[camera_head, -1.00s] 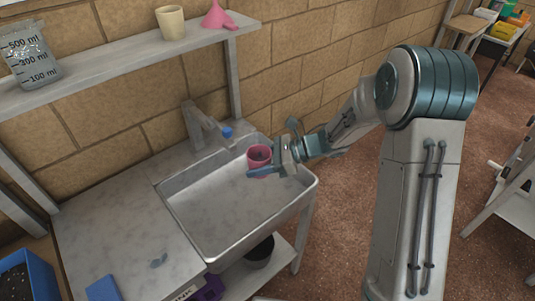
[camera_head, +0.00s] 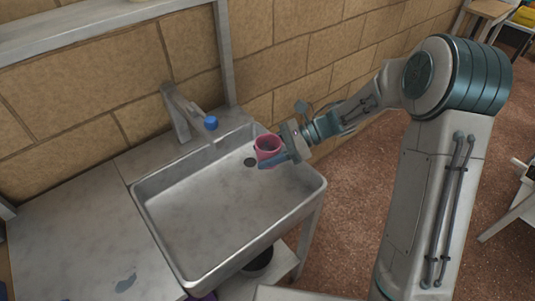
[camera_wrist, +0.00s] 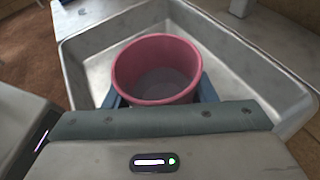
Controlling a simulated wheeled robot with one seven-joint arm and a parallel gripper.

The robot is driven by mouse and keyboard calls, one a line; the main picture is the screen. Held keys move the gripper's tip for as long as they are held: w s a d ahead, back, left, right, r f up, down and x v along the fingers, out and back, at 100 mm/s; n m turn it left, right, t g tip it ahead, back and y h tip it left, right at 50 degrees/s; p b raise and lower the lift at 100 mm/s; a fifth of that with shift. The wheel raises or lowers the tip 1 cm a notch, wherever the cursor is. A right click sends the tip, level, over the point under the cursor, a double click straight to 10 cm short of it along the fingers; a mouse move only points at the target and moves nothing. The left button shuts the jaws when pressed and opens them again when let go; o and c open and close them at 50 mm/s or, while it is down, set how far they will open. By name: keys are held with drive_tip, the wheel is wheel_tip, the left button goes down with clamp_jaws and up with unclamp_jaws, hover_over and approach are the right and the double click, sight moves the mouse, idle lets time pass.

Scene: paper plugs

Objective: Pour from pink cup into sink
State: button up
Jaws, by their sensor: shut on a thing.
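The pink cup (camera_head: 268,149) is upright in my gripper (camera_head: 277,160), over the right end of the metal sink (camera_head: 195,215). In the wrist view the cup (camera_wrist: 157,68) sits between the two blue fingers, which are shut on its sides. Its open top faces up and a greyish content shows low inside; I cannot tell what it is. The sink's basin (camera_wrist: 245,62) lies around and below the cup in that view.
A grey counter (camera_head: 75,240) adjoins the sink on the left. A dark pot (camera_head: 258,262) is on the shelf below. A brick wall stands behind.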

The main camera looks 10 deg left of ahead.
wheel_tip(320, 180, down, 4)
drive_tip(key=shift+s+a+r+b, duration=0.1)
drive_tip(key=shift+a+r+b, duration=0.1)
drive_tip(key=shift+b, duration=0.3)
drive_tip(key=shift+w+d+r+n+t+h+p, duration=0.25)
drive_tip(key=shift+t+h+p, duration=0.25)
drive_tip(key=shift+h+p, duration=0.35)
drive_tip(key=shift+s+f, duration=0.15)
drive_tip(key=shift+f, duration=0.1)
drive_tip(key=shift+w+f, duration=0.1)
drive_tip(key=shift+w, duration=0.1)
drive_tip(key=shift+w+d+r+n+t, duration=0.1)
drive_tip(key=shift+d+r+n+t, duration=0.15)
drive_tip(key=shift+t, duration=0.15)
drive_tip(key=shift+w+d+r+n+t+h, duration=0.1)
drive_tip(key=shift+w+n+t+h, duration=0.1)
drive_tip(key=shift+n+t+h, duration=0.55)
drive_tip(key=shift+m+h, duration=0.3)
drive_tip(key=shift+m, duration=0.05)
drive_tip(key=shift+t+h, duration=0.3)
drive_tip(key=shift+t, duration=0.05)
